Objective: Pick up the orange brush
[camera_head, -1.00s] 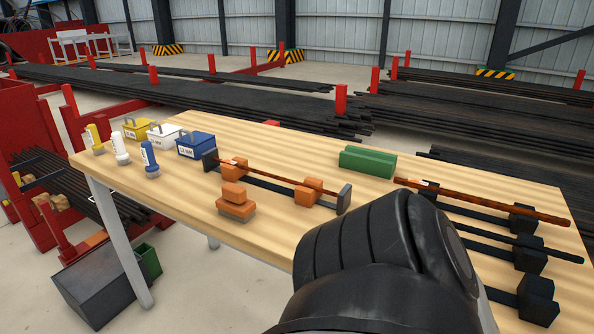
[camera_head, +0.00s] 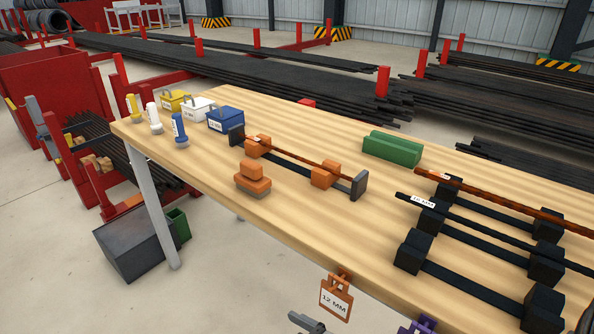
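The orange brush (camera_head: 253,180) sits on the wooden table (camera_head: 320,224), near its front edge and left of the middle. It looks like a stacked orange block with a thin grey layer beneath it. It stands apart from the orange-blocked fixture (camera_head: 325,174) behind and to its right. Nothing touches or covers the brush.
Yellow, white and blue bottles (camera_head: 178,129) and matching boxes (camera_head: 226,119) stand at the table's left end. A green block (camera_head: 391,149) and black bar holders (camera_head: 413,251) are to the right. An orange "12 MM" tag (camera_head: 337,297) hangs at the front edge.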

